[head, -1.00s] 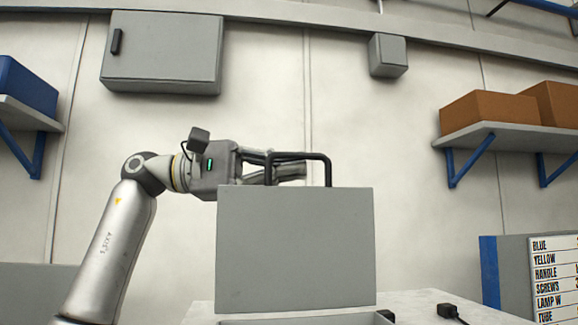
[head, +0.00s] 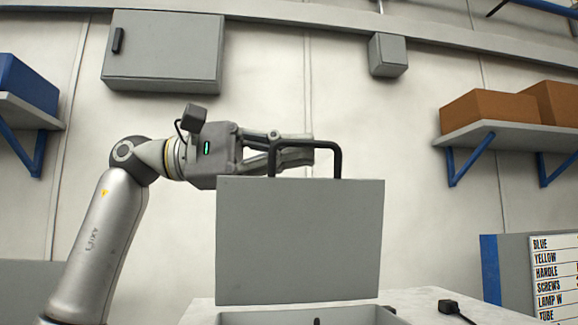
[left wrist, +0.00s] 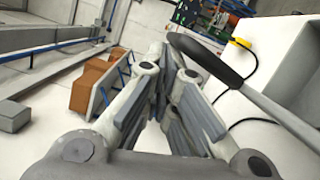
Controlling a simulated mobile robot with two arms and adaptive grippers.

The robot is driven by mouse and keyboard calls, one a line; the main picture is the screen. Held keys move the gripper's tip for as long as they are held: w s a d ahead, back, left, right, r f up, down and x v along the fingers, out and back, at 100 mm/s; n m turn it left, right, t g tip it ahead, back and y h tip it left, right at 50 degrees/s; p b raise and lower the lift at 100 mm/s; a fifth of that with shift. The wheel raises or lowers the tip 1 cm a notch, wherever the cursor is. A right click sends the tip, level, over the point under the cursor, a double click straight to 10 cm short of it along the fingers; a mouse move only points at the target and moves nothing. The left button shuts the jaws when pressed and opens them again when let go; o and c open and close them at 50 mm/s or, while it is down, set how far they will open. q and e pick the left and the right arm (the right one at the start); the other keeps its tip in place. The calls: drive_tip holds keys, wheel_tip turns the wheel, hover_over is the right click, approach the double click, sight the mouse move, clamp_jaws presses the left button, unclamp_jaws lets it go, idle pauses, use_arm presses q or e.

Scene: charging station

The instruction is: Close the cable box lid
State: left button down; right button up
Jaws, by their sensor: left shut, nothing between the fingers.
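The cable box lid (head: 300,240) stands raised in the head view, a grey panel with a black handle (head: 308,144) on its top edge. The open cable box (head: 360,316) shows only as a strip of rim at the bottom of the picture; most of it is out of frame. My left gripper (head: 308,151) is shut and empty, its fingers behind the handle on the far side of the lid. In the left wrist view, my closed fingers (left wrist: 165,60) point away and the handle (left wrist: 208,62) crosses just to their right. Contact cannot be told. My right gripper is not in view.
A pale table (head: 425,300) carries the box, with a black cable plug (head: 450,308) to its right. A shelf with brown boxes (head: 490,110) is on the right wall. A labelled grey cabinet (head: 515,270) stands below it. Grey wall boxes hang above.

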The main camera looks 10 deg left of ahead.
use_arm(q)
drive_tip(key=s+d+f+m+y+b, duration=0.1)
drive_tip(key=s+d+f+m+b, duration=0.2)
drive_tip(key=s+f, duration=0.5)
drive_tip(key=s+d+f+m+y+b, duration=0.1)
drive_tip(key=s+d+f+m+b, duration=0.3)
drive_tip(key=s, duration=0.5)
drive_tip(key=shift+f+m+t+b, duration=0.3)
drive_tip(key=shift+f+m+b, duration=0.9)
drive_tip(key=shift+f, duration=0.7)
drive_tip(key=shift+a, duration=0.1)
drive_tip(key=v, duration=1.1)
drive_tip(key=shift+a+r, duration=0.25)
drive_tip(key=shift+a, duration=0.05)
drive_tip(key=shift+s, duration=0.15)
